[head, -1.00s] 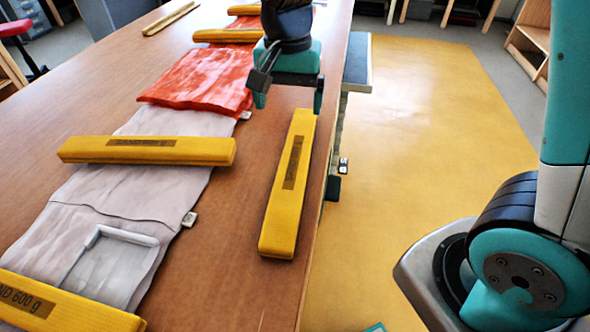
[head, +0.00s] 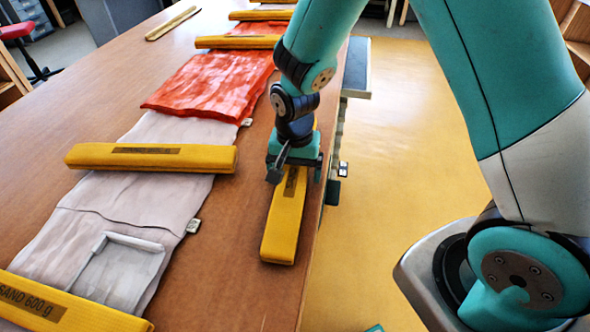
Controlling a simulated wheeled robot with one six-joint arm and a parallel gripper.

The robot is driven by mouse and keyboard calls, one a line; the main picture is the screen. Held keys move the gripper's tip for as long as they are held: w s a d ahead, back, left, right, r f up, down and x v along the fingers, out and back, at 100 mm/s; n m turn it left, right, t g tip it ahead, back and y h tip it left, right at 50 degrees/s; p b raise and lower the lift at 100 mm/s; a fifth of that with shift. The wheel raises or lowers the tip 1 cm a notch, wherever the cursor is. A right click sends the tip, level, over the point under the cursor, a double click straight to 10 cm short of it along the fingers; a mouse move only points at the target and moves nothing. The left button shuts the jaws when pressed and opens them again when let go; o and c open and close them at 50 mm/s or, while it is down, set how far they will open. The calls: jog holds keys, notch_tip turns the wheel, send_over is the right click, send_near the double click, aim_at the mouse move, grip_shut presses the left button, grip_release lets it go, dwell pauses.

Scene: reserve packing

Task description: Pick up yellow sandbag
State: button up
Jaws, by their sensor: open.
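A yellow sandbag (head: 284,226) lies lengthwise near the table's right edge, apart from the cloths. My gripper (head: 293,176) is over the middle of this bag, with its open jaws at either side of it. The far part of the bag is mostly hidden behind my gripper and wrist. I cannot tell whether the fingers touch the bag. Another yellow sandbag (head: 205,158) lies crosswise on a pale cloth. A further one, marked 600 g (head: 75,309), lies across the near end of that cloth.
The pale cloth (head: 130,205) and a red cloth (head: 205,84) run along the wooden table (head: 60,125). More yellow sandbags (head: 238,42) lie across the far end. The table's left side is mostly bare. Yellow floor (head: 405,110) is clear to the right.

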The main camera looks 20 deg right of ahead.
jog(key=shift+f, duration=0.25)
jog(key=c, duration=1.3)
jog(key=shift+c, duration=0.5)
jog(key=shift+r, duration=0.15)
